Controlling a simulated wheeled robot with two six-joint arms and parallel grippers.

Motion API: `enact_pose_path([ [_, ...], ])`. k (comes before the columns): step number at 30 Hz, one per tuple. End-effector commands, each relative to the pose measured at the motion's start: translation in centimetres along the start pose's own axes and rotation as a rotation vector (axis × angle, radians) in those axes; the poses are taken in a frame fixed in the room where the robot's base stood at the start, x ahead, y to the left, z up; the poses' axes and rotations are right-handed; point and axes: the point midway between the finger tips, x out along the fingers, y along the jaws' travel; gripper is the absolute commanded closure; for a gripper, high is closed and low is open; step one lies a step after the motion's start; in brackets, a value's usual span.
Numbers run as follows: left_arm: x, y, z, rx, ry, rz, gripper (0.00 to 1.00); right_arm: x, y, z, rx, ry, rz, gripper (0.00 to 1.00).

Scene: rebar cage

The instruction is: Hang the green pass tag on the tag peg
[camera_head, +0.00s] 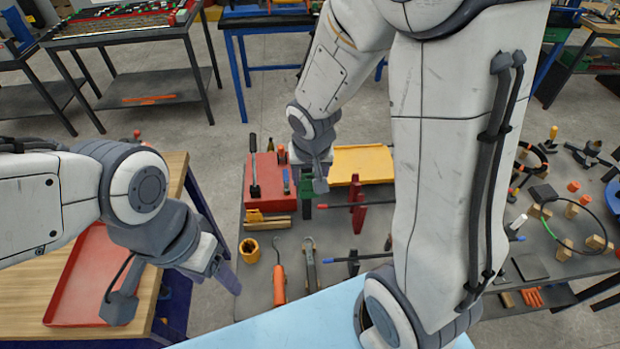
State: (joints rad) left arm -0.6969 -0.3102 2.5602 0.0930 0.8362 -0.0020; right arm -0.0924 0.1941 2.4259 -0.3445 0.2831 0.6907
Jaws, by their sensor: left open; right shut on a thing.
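My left gripper (225,274) is open and empty, low between the wooden table and the bench. I cannot make out the tag peg for certain; my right arm covers much of the middle of the view.
The red box (266,192) and a yellow tray (361,164) stand at the back of the bench. A red tray (88,275) is on the wooden table (25,210).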

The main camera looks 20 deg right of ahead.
Motion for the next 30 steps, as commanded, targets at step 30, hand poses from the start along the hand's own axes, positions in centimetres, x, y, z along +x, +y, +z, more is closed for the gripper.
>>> enact_pose_path([
  [30,-2.1,0.1,-0.1,0.004,0.000,0.000,0.36,2.5,0.1,-5.4,0.002,0.004,-0.001,0.91],
])
